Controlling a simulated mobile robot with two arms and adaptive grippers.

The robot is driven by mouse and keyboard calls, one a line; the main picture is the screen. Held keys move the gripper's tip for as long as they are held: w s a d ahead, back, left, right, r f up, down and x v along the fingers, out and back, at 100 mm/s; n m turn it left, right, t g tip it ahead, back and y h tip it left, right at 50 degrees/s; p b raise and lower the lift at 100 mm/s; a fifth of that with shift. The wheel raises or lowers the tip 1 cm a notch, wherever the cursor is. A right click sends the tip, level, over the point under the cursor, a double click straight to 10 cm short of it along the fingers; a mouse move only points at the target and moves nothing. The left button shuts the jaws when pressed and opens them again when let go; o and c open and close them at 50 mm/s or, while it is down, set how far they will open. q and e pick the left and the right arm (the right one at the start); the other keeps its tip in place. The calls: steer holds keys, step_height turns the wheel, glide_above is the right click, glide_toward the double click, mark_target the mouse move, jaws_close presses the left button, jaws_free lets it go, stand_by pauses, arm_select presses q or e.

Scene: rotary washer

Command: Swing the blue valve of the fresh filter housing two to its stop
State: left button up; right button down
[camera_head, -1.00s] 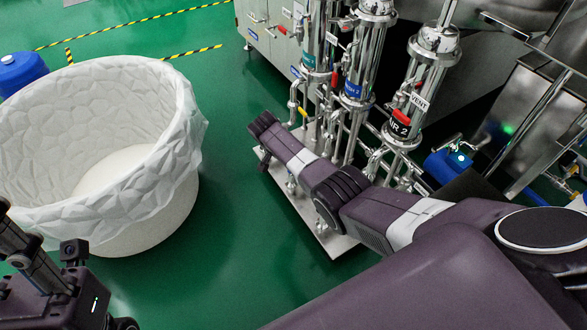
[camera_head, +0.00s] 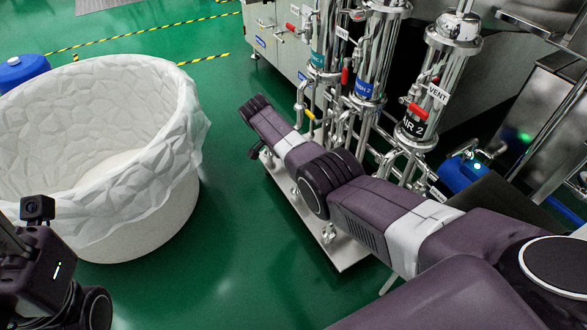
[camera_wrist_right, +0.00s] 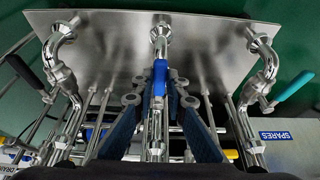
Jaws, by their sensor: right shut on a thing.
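The blue valve handle (camera_wrist_right: 160,78) stands in the middle of the right wrist view, on a steel pipe above the metal base plate (camera_wrist_right: 205,45). My right gripper (camera_wrist_right: 160,98) has a finger on each side of this handle and is shut on it. In the head view, my right forearm and wrist hide the handle and the fingers. Filter housing two (camera_head: 368,60), a clear and steel column with a blue label ending in 2, stands behind my right arm. My left wrist shows at the lower left, but its fingers are out of frame.
The AIR 2 housing (camera_head: 440,75) with a red handle stands right of housing two. A teal handle (camera_wrist_right: 293,86) and a SPARES label (camera_wrist_right: 276,136) lie to the right in the wrist view. A large white lined bin (camera_head: 150,215) stands left, with green floor between.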

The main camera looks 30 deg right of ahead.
steer(key=shift+w, duration=0.15)
stand_by(0.3)
steer(key=c, duration=1.9)
jaws_free()
steer(key=shift+c, duration=0.2)
steer(key=shift+r, duration=0.1)
steer(key=v, duration=1.1)
steer(key=shift+a+r, duration=0.25)
steer(key=shift+r, duration=0.1)
